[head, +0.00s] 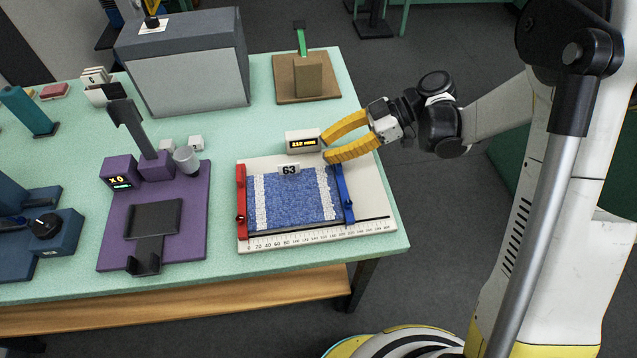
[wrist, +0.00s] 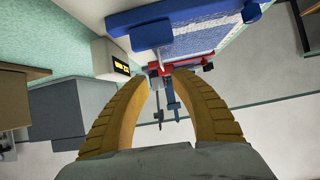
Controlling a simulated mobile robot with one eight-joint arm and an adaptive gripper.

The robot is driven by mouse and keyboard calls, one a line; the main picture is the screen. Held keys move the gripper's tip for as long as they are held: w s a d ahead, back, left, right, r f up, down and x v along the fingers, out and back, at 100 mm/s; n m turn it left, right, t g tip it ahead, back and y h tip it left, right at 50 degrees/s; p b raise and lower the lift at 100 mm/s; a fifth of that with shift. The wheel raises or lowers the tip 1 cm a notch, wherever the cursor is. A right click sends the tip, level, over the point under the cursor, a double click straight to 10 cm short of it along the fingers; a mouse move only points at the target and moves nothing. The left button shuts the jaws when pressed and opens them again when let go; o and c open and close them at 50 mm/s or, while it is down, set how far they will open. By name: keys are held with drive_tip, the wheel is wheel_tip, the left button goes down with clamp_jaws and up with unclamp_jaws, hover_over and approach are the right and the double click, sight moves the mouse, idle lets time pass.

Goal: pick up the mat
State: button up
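The mat (head: 292,197) is blue with a white stripe near each side. It lies flat on a pale measuring board (head: 378,205), between a red bar (head: 241,202) on the left and a blue bar (head: 344,193) on the right. A small tag reading 63 (head: 289,170) is at its far edge. My gripper (head: 325,149) is open with its yellow fingers apart and nothing visible between them. It is by the board's far right corner, beside the mat and apart from it. In the wrist view, part of the mat (wrist: 205,38) shows above the fingertips.
A small white display box (head: 302,142) stands right by my fingertips. A purple stand (head: 180,220) is left of the board, with small white pieces behind it. A large grey box (head: 190,80) and a brown block on a board (head: 308,78) stand farther back. The table's right edge is close.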

sight(290, 174)
drive_tip(key=shift+f, duration=0.15)
drive_tip(key=shift+s+a+f+n, duration=0.15)
drive_tip(key=shift+a+f+n, duration=0.05)
drive_tip(key=shift+a+n, duration=0.1)
drive_tip(key=b+x, duration=0.1)
drive_tip(key=x, duration=0.2)
drive_tip(key=b+x, duration=0.1)
drive_tip(key=x, duration=0.2)
drive_tip(key=b+x, duration=0.2)
drive_tip(key=x, duration=0.2)
drive_tip(key=shift+s+a+r, duration=0.1)
drive_tip(key=shift+a+r, duration=0.1)
drive_tip(key=shift+a, duration=0.05)
drive_tip(key=shift+d, duration=0.1)
clamp_jaws()
